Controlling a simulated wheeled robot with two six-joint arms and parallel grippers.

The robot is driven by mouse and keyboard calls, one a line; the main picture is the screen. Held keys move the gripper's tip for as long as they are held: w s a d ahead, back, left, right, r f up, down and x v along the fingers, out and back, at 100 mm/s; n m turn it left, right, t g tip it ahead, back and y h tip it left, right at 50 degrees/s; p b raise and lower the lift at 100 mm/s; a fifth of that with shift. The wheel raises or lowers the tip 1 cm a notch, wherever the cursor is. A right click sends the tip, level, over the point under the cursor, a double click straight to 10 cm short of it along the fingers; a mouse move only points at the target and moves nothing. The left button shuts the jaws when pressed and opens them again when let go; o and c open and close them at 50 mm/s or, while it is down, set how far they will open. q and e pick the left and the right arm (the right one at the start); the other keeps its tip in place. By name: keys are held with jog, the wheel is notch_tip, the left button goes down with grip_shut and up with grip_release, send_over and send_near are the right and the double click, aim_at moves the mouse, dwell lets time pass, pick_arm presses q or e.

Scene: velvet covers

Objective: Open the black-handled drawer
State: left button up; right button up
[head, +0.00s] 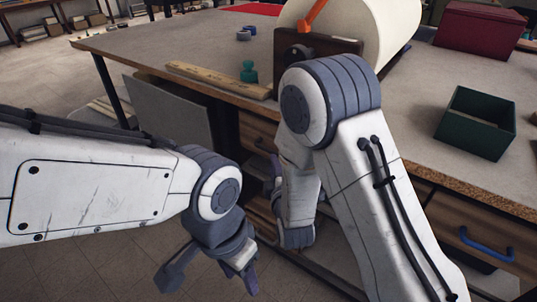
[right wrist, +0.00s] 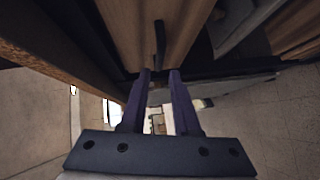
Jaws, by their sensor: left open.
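The black handle (right wrist: 159,44) stands out from a brown wooden drawer front (right wrist: 182,30) in the right wrist view. My right gripper (right wrist: 160,73) is open, its two dark fingers apart, with the handle's near end at the gap between the fingertips. I cannot tell whether they touch it. In the head view a wooden drawer front (head: 257,132) shows under the table edge, partly hidden by my right arm, which also hides most of the right gripper. My left gripper (head: 211,279) is open and empty, low in front of the table, above the tiled floor.
A drawer with a blue handle (head: 487,245) is at the right. The tabletop (head: 185,50) carries a wooden strip (head: 215,79), a teal object (head: 249,71), a large cream roll (head: 385,25), a green box (head: 476,122) and a dark red box (head: 478,30). A grey panel (head: 170,108) stands under the table.

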aim_at(269, 152)
jog(key=x, duration=0.8)
jog(key=shift+w, duration=0.4)
grip_shut()
dwell(0.9)
